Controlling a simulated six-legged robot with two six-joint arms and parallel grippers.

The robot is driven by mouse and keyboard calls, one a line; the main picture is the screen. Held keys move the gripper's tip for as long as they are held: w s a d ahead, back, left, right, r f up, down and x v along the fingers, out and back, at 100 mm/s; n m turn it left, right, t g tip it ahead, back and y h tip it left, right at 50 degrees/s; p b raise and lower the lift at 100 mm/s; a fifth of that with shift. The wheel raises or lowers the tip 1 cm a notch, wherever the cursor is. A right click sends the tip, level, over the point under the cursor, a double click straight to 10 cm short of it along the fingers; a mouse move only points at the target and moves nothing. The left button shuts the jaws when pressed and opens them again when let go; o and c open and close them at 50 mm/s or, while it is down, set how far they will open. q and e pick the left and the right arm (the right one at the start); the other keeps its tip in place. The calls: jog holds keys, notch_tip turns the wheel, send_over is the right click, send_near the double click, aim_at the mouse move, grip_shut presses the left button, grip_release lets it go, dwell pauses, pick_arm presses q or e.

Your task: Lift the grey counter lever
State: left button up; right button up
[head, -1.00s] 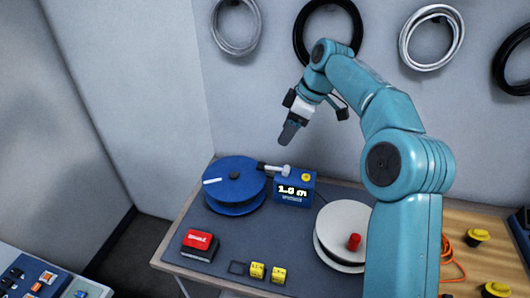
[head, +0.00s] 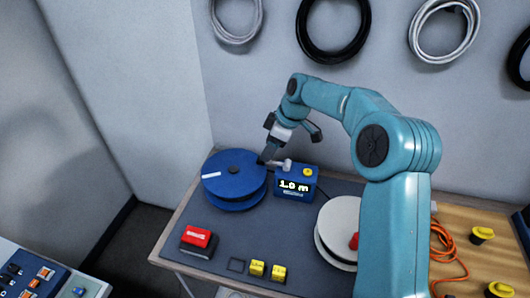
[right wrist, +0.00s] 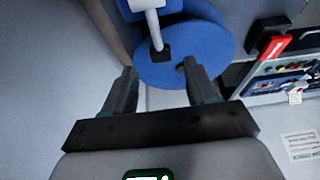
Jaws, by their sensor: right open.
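The blue counter (head: 296,186) reads 1.0 m and has a yellow button on top. Its grey lever (head: 282,164) sticks out to the left, toward the blue reel (head: 232,172). My right gripper (head: 266,160) is pointing down at the lever's left end, which it partly hides in the head view. In the right wrist view the jaws (right wrist: 160,68) are open and empty. The grey lever (right wrist: 154,25) comes down from the top there, and its dark end lies between and just beyond the fingertips. I cannot tell whether they touch. My left gripper is not in view.
A white reel (head: 336,230) with a red knob stands right of the counter, partly behind my right arm. An orange cable (head: 446,250) lies at right. Cable coils hang on the wall.

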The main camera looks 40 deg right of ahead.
jog(key=x, duration=0.3)
jog(key=shift+a+f, duration=0.15)
jog(key=shift+a, duration=0.1)
jog(key=shift+f, duration=0.2)
jog(key=shift+w+d+f, duration=0.1)
jog(key=shift+w+f, duration=0.1)
jog(key=shift+s+r, duration=0.1)
jog(key=c, duration=0.9)
grip_shut()
jog(key=t+y+b, duration=0.1)
jog(key=b, duration=0.4)
jog(key=s+d+r+t+y+b, duration=0.1)
jog(key=t+b, duration=0.1)
jog(key=b, duration=0.3)
jog(key=r+t+y+b, duration=0.1)
jog(key=y+b, duration=0.1)
jog(key=b, duration=0.3)
jog(key=shift+s+d+r+t, duration=0.1)
jog(key=shift+s+d+t, duration=0.1)
jog(key=shift+s+t, duration=0.15)
jog(key=shift+s+d+r+b, duration=0.1)
jog(key=shift+r+b, duration=0.35)
jog(key=shift+b, duration=0.2)
jog(key=shift+s+d+r, duration=0.1)
jog(key=shift+d+r, duration=0.05)
jog(key=shift+s, duration=0.1)
